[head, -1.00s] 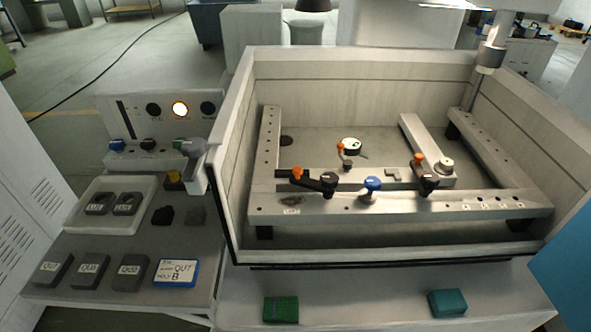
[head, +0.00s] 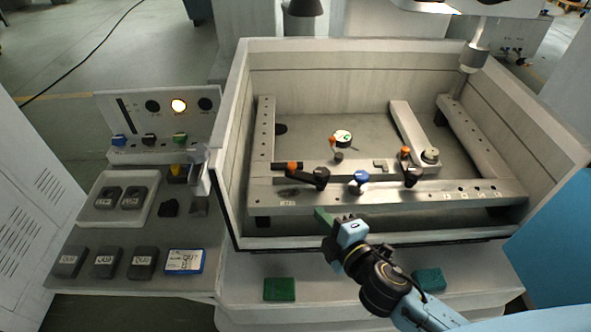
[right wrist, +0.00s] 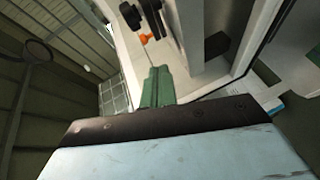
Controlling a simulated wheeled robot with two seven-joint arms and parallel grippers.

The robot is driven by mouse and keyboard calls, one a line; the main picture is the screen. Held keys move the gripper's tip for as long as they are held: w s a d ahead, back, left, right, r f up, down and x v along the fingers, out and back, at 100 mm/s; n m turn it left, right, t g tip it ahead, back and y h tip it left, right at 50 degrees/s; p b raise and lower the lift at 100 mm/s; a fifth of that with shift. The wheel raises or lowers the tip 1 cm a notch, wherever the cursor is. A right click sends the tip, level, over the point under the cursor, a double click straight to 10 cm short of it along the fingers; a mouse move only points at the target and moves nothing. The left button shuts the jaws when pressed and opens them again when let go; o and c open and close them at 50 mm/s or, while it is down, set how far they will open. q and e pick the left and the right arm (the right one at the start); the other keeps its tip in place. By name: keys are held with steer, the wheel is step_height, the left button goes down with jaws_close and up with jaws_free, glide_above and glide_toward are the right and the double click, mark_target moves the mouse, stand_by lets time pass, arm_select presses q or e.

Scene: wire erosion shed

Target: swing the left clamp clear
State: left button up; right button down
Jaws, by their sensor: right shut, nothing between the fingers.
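The left clamp (head: 308,173) is a dark arm with an orange knob on the front rail of the frame inside the open tank. Its arm lies roughly along the rail. My right gripper (head: 323,216) has green fingertips, shut and empty, at the tank's front edge, below and slightly right of the clamp and apart from it. In the right wrist view the shut green fingers (right wrist: 157,86) point toward a dark clamp part and an orange knob (right wrist: 146,38); which clamp this is I cannot tell for sure. My left gripper is not in view.
A blue knob (head: 359,183) and the right clamp (head: 410,173) sit further right on the same rail. The tank's front wall (head: 270,243) lies under my right arm. Left is a control panel (head: 160,118) with a lit lamp. Green blocks (head: 279,289) lie on the front ledge.

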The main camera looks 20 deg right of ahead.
mark_target(306, 174)
steer(key=w+a, duration=0.1)
steer(key=w, duration=0.2)
steer(key=w+a+r+n+y+p, duration=0.1)
steer(key=w, duration=0.2)
steer(key=w+a+n, duration=0.1)
steer(key=w+a, duration=0.1)
steer(key=w, duration=0.1)
steer(key=shift+w+r+p, duration=0.3)
steer(key=shift+w+d+f, duration=0.25)
steer(key=shift+w+d, duration=0.25)
steer(key=shift+w, duration=0.35)
steer(key=shift+w+d+f, duration=0.2)
steer(key=shift+w+d, duration=0.25)
steer(key=shift+w, duration=0.35)
